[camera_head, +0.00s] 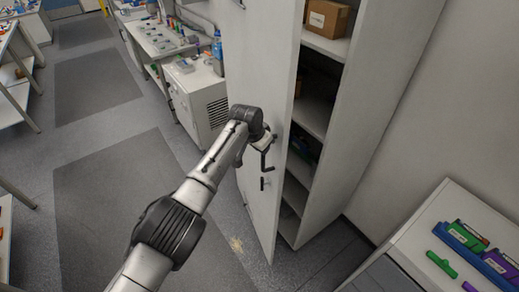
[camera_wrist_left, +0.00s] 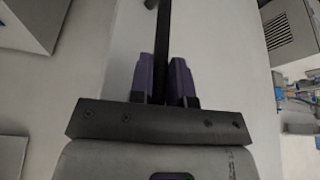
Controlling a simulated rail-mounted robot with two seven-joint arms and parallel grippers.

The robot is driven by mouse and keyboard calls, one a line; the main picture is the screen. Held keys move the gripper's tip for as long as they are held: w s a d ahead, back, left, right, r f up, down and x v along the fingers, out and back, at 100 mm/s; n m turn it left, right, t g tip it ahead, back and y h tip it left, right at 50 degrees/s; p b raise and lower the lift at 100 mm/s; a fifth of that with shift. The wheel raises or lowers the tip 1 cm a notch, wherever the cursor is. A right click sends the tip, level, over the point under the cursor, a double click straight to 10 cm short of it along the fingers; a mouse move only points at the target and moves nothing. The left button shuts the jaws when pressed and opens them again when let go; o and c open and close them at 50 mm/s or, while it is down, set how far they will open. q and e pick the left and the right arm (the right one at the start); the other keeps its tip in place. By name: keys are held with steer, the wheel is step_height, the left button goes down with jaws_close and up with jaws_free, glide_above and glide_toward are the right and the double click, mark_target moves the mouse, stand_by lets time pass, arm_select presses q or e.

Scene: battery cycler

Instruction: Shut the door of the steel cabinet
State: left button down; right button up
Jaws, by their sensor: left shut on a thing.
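The steel cabinet (camera_head: 385,100) stands at the upper right with its shelves exposed. Its pale door (camera_head: 262,60) stands open, swung out to the left of the shelves. A dark handle (camera_head: 264,162) is on the door's outer face. My left gripper (camera_head: 266,143) is at this handle. In the left wrist view, the two purple-dark fingers (camera_wrist_left: 164,82) are shut on the dark handle bar (camera_wrist_left: 163,38), in front of the pale door (camera_wrist_left: 220,55). My right gripper is not in view.
A cardboard box (camera_head: 328,18) sits on the cabinet's upper shelf. A bench with a blue tray (camera_head: 462,237) and a green marker (camera_head: 441,264) is at the lower right. A white vented unit (camera_head: 197,95) stands left of the door. Floor is clear below it.

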arm_select(q)
steer(key=shift+d, duration=0.2)
stand_by(0.3)
steer(key=c, duration=1.1)
jaws_free()
steer(key=shift+r, duration=0.1)
steer(key=shift+a+r, duration=0.15)
steer(key=shift+r, duration=0.35)
steer(key=b+v, duration=0.1)
steer(key=v, duration=1.1)
steer(key=shift+r+b, duration=0.3)
steer(key=shift+r, duration=0.05)
steer(key=shift+s, duration=0.1)
